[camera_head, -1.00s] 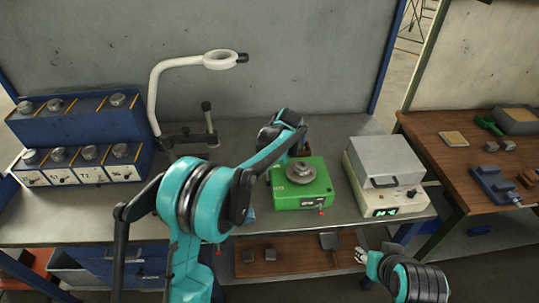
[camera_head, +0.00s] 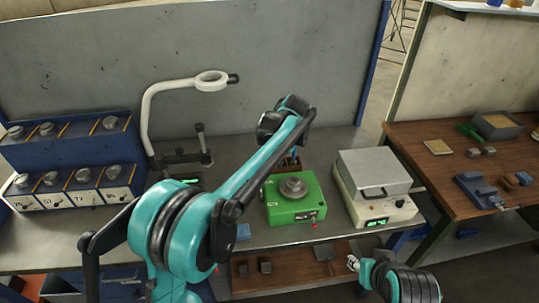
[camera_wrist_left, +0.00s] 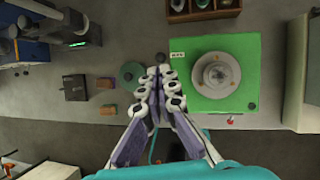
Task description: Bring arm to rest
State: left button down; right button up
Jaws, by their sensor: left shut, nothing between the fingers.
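My left arm rises from the lower left in the head view, its far joint above the bench behind the green device (camera_head: 292,211). My left gripper is not clearly visible there. In the left wrist view my left gripper (camera_wrist_left: 158,72) is shut and empty, its fingertips beside the left edge of the green device (camera_wrist_left: 185,78). A round metal piece (camera_wrist_left: 217,75) sits on the device. A dark green disc (camera_wrist_left: 131,74) lies just left of the fingertips. My right gripper (camera_head: 354,263) is low at the lower right in the head view, too small to read.
A grey-lidded white box (camera_head: 374,207) stands right of the green device. A white ring-topped stand (camera_head: 150,110) and a blue rack with metal pieces (camera_head: 75,185) are on the left. A lower wooden shelf (camera_head: 290,268) holds small blocks. A wooden table (camera_head: 440,170) is at right.

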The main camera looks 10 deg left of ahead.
dwell(0.3)
pick_arm(q)
jog(key=shift+s, duration=0.1)
jog(key=s+a+f+n+t+h+b, duration=0.1)
jog(key=s+a+n+b, duration=0.2)
jog(key=s+n, duration=0.45)
jog(key=s+a+n+h+b, duration=0.1)
jog(key=s+a+n+b, duration=0.2)
jog(key=s+n, duration=0.5)
jog(key=s+a+f+n+t+b, duration=0.1)
jog(key=s+f+n+b, duration=0.1)
jog(key=s+f+n, duration=0.4)
jog(key=s+a+f+n+t+h+b, duration=0.1)
jog(key=s+f+n+b, duration=0.1)
jog(key=s+f+n, duration=0.4)
jog(key=s+n, duration=0.4)
jog(key=s, duration=0.1)
jog(key=shift+s+f, duration=0.2)
jog(key=shift+s, duration=0.2)
